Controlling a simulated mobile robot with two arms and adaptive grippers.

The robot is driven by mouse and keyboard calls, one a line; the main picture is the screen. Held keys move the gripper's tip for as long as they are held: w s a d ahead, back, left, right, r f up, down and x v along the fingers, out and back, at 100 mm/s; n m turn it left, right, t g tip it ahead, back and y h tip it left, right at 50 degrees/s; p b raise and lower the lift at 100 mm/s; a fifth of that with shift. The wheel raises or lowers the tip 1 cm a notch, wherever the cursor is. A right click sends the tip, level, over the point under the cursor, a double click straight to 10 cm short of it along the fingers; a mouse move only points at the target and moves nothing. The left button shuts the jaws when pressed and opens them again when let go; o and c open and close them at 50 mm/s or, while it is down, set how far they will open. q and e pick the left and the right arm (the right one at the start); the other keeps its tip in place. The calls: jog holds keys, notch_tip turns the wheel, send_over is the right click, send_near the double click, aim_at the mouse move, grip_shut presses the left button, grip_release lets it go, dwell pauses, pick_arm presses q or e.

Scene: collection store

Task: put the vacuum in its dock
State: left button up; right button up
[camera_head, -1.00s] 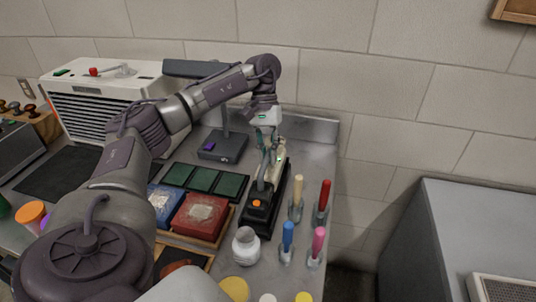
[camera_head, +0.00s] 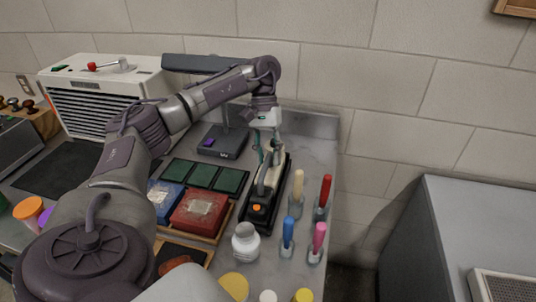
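The vacuum (camera_head: 271,176) is a small hand-held unit with a pale body, a grey handle and an orange button at its near end. It lies lengthwise in its long black dock (camera_head: 284,185) on the grey bench. It looks seated within the dock's rim, though the far end is partly hidden by my gripper. My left gripper (camera_head: 267,148) points down over the vacuum's far end. Its fingers look spread apart around the handle's far end, without visibly pressing on it. My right gripper is not in view.
Upright coloured-handled tools (camera_head: 321,197) in small holders stand to the right of the dock. A white bottle (camera_head: 245,243) is just in front. Red and blue boxes (camera_head: 199,214) and green pads (camera_head: 203,175) lie left. A grey stand (camera_head: 222,142) is behind.

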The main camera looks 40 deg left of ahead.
pick_arm(q)
jog(key=shift+r+p, duration=0.55)
jog(key=v, duration=0.7)
jog(key=shift+r+p, duration=0.3)
jog(key=shift+r, duration=0.05)
jog(key=shift+w, duration=0.1)
